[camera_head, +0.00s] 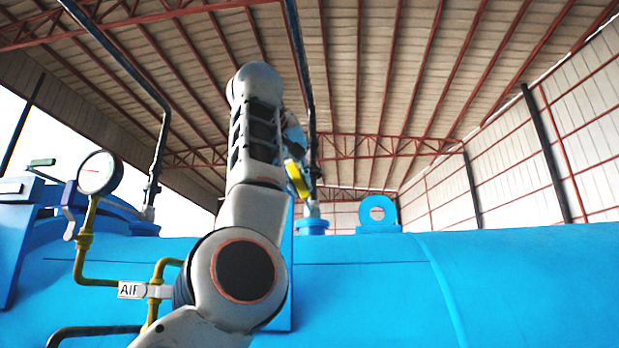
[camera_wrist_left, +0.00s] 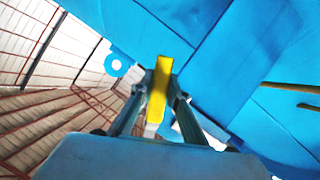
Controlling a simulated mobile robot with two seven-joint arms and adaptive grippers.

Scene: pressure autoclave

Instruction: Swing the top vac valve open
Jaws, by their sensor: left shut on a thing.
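The top vac valve's yellow handle (camera_head: 299,180) shows just right of my left arm in the head view, beside a dark vertical pipe (camera_head: 312,120) above the blue tank. In the left wrist view the yellow handle (camera_wrist_left: 163,75) stands between the two fingers of my left gripper (camera_wrist_left: 158,100), which is shut on it. In the head view my arm hides most of the left gripper and part of the valve. The valve body is hard to make out. My right gripper is in neither view.
The large blue tank (camera_head: 520,280) fills the lower right, with a lifting eye (camera_head: 378,213) on top. A pressure gauge (camera_head: 99,172) on yellow piping and an "AIR" label (camera_head: 131,290) are at the left. Another dark pipe (camera_head: 156,150) rises at the upper left.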

